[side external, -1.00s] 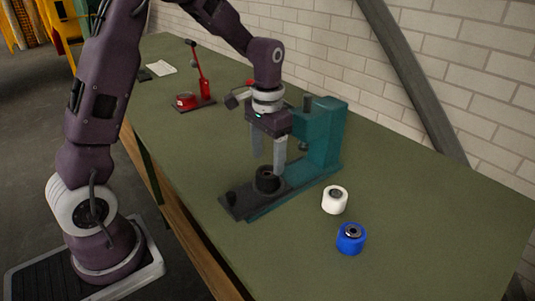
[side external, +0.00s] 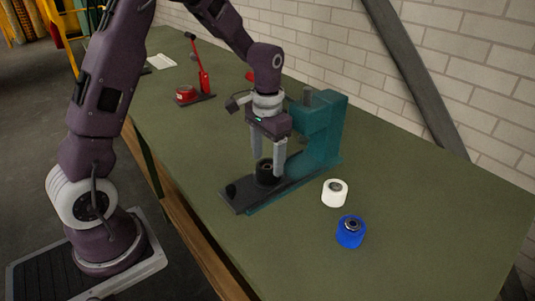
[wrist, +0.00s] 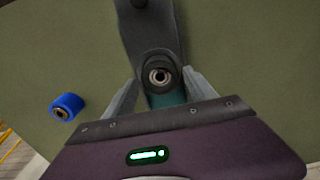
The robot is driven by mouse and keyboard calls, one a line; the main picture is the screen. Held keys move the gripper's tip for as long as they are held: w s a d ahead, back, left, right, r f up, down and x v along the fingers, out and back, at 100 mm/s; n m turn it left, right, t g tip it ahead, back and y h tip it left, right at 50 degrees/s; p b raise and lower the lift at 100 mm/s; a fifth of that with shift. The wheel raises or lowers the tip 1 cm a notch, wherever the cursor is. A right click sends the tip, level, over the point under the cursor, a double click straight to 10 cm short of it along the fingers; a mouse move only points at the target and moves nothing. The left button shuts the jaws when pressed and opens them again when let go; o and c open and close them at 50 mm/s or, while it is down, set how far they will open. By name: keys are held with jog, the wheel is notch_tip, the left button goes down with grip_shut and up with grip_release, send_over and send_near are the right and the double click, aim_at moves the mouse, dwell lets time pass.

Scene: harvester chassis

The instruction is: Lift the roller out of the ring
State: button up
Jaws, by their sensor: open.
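A dark roller (side external: 266,177) stands upright in the dark ring on the base plate of the teal press. In the wrist view the roller's pale bored centre (wrist: 159,76) shows inside the dark round ring (wrist: 158,58); where roller ends and ring begins is hard to tell. My gripper (side external: 266,168) points down over it, with one finger on each side. In the wrist view my open gripper (wrist: 162,77) has its two fingertips at either side of the ring. Nothing is held, and I cannot tell whether the fingers touch anything.
The teal press column (side external: 322,130) rises close behind my gripper. A red stand (side external: 203,85) is at the back left. The right front of the table is clear.

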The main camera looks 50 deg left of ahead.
aim_at(268, 167)
jog(key=shift+f, duration=1.65)
jog(key=shift+r, duration=0.15)
jog(key=c, duration=1.2)
jog(key=shift+r, duration=3.45)
